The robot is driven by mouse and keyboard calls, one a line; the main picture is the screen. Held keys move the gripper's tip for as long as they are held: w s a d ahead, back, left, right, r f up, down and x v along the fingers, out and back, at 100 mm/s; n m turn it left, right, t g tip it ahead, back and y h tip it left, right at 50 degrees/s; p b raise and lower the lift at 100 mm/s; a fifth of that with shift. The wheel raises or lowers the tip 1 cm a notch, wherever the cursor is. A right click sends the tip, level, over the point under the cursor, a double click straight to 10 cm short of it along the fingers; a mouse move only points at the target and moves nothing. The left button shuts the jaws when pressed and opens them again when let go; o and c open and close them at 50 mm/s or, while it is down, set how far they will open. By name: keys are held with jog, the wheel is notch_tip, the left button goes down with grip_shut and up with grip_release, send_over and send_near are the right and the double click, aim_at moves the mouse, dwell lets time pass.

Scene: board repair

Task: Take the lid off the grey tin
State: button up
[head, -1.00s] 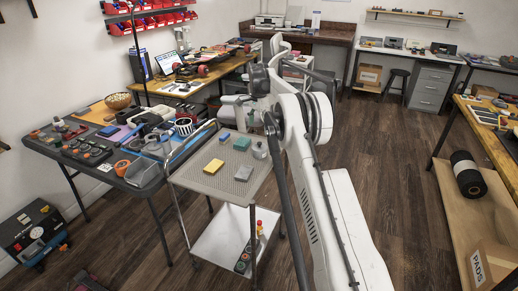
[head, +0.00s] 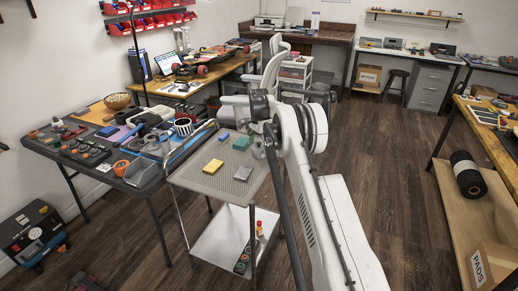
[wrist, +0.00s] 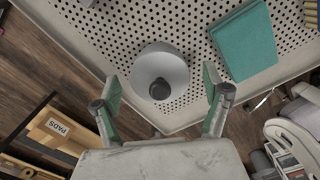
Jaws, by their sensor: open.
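The grey tin (head: 258,151) stands near the right edge of the perforated cart top (head: 228,188). The wrist view shows the tin from above, with its pale round lid (wrist: 162,60) in place and a dark round knob (wrist: 160,89) on it. My gripper (wrist: 163,92) is open and empty. Its two fingers, with green pads, stand apart on the left and right of the lid in the picture, and I see no contact. The height of the fingers over the lid is hard to tell. In the head view my arm hides most of the gripper.
A teal block (wrist: 243,40) lies to the right of the tin in the wrist view. A yellow block (head: 213,166) and a blue block (head: 224,137) also lie on the cart top. A crowded dark table (head: 128,181) stands left of the cart.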

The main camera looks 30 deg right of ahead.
jog(key=shift+c, duration=0.6)
jog(key=c, duration=0.9)
jog(key=shift+r, duration=0.15)
jog(key=shift+c, duration=0.2)
